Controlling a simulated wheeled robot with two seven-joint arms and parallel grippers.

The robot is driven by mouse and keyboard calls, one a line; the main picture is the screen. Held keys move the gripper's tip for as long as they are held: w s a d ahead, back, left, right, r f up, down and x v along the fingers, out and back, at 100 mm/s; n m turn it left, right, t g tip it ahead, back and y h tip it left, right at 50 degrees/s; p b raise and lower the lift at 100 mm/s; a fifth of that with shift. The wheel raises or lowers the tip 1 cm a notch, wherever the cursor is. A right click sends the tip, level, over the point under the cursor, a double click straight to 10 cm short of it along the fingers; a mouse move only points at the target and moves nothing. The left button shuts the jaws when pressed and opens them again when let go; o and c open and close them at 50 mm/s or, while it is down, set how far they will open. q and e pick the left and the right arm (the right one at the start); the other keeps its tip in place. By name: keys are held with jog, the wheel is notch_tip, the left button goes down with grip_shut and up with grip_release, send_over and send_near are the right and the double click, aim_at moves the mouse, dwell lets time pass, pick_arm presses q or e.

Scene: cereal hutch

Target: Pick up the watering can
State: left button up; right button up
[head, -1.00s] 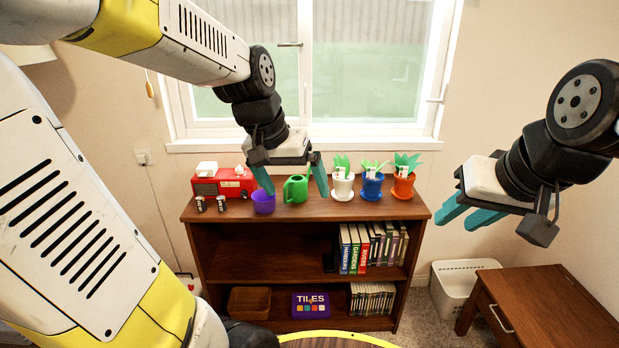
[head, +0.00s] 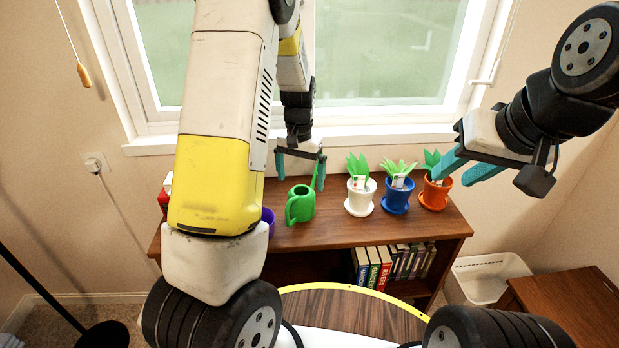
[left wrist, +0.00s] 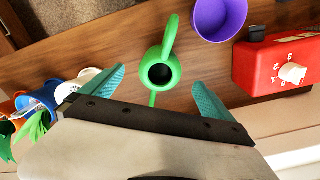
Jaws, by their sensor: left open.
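The green watering can (head: 300,205) stands upright on top of the brown wooden hutch, between the purple pot and the white plant pot. In the left wrist view the watering can (left wrist: 160,71) shows from above, with its handle toward the top of the picture and its thin spout toward the gripper. My left gripper (head: 300,180) is open and empty, just behind and above the can. Its teal fingers (left wrist: 160,88) are spread on either side of the can's body in the left wrist view; I see no contact. My right gripper (head: 458,174) hangs at the right, its two teal fingers apart, near the orange pot.
White (head: 361,196), blue (head: 397,195) and orange (head: 435,192) plant pots stand right of the can. A purple pot (left wrist: 218,18) and a red toy-like box (left wrist: 278,68) stand on its other side. The window is behind. A white basket (head: 486,279) sits on the floor.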

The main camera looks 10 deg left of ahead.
aim_at(301, 191)
pick_arm(q)
jog(key=shift+w+f, duration=0.2)
jog(key=shift+f, duration=0.2)
notch_tip(301, 191, down, 7)
jog(key=shift+w+f, duration=0.1)
jog(key=shift+w, duration=0.05)
jog(key=c, duration=2)
